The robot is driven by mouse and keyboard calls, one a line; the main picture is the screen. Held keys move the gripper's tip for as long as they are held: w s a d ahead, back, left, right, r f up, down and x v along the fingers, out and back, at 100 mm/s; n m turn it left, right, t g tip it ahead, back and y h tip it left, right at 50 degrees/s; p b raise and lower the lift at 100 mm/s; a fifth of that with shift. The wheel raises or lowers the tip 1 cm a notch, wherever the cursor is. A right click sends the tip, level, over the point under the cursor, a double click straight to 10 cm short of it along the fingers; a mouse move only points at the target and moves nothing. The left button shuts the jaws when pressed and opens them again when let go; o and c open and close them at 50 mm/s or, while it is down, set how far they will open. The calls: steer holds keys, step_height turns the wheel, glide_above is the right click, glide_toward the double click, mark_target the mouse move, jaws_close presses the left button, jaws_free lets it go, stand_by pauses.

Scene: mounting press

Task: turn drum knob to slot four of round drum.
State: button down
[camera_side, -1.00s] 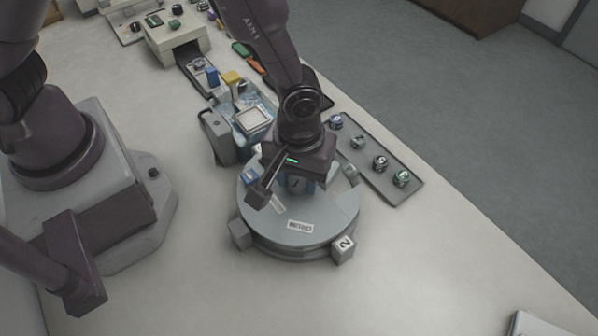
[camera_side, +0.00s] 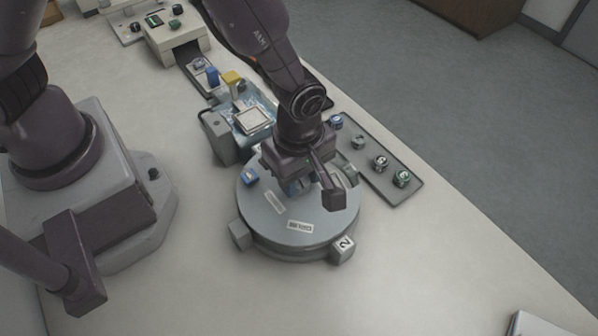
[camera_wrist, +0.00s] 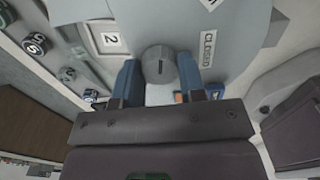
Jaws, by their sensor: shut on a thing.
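The round grey drum (camera_side: 270,225) stands on the table, with a "CLOSED" label (camera_side: 300,226) on its top. My gripper (camera_side: 299,187) points down over the drum's middle. In the wrist view, its blue fingers (camera_wrist: 164,84) are on either side of the grey drum knob (camera_wrist: 158,62), which has a dark line on it. My gripper is shut on the knob. In the side view, the gripper mostly hides the knob. I cannot see a block marked four.
A grey tray (camera_side: 373,177) with several round pieces lies right of the drum. A grey unit (camera_side: 217,136) and a blue fixture with a square pale plate (camera_side: 253,119) stand behind it. A small blue piece (camera_side: 250,177) is at the drum's left. The table in front is clear.

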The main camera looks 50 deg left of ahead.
steer(key=n, duration=1.5)
steer(key=shift+n, duration=1.8)
steer(key=shift+a, duration=0.1)
steer(key=c, duration=0.7)
jaws_free()
